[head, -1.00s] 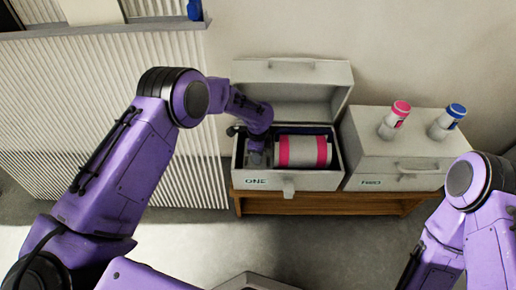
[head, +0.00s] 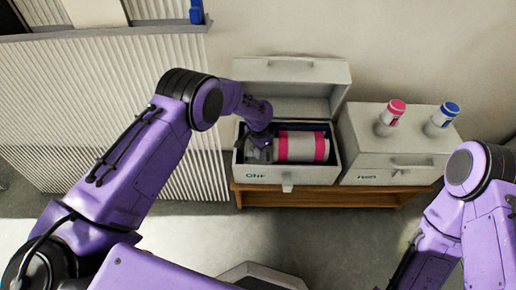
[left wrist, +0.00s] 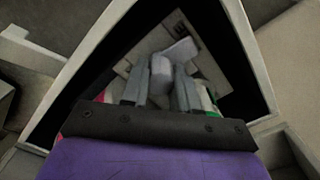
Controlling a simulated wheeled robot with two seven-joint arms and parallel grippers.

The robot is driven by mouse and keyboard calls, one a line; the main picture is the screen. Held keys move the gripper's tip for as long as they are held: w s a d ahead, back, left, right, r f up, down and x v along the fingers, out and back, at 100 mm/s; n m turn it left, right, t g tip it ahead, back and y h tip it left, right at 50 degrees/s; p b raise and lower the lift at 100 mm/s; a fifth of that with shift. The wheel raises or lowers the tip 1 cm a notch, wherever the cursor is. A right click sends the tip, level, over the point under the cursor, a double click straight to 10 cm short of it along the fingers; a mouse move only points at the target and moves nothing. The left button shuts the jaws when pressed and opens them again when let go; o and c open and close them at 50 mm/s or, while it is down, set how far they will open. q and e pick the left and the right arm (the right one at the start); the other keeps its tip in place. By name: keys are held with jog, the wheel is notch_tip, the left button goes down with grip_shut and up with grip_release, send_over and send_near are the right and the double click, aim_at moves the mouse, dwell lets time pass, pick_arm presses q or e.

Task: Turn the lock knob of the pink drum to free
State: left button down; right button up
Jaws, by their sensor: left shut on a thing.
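The pink drum (head: 295,147) is a white cylinder with pink bands, lying on its side in the open box marked ONE. My left gripper (head: 258,153) is down inside this box at the drum's left end. In the left wrist view my left gripper (left wrist: 161,92) has its grey fingers shut on a pale grey lock knob (left wrist: 175,54). A plate behind the knob looks tilted in that view. The knob's markings cannot be read, and my wrist hides most of the drum there. My right arm is at the right, with its gripper out of view.
The open box (head: 315,180) has its lid (head: 300,75) raised behind it. A closed box (head: 385,158) stands to its right with a pink-capped bottle (head: 389,118) and a blue-capped bottle (head: 440,120) on top. Both boxes stand on a wooden table (head: 320,197).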

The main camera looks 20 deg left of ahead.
pick_arm(q)
jog(key=shift+n, duration=0.6)
jog(key=c, duration=0.8)
grip_release()
jog(key=shift+c, duration=0.2)
notch_tip(320, 180, up, 10)
jog(key=p, duration=0.2)
jog(key=shift+r, duration=0.25)
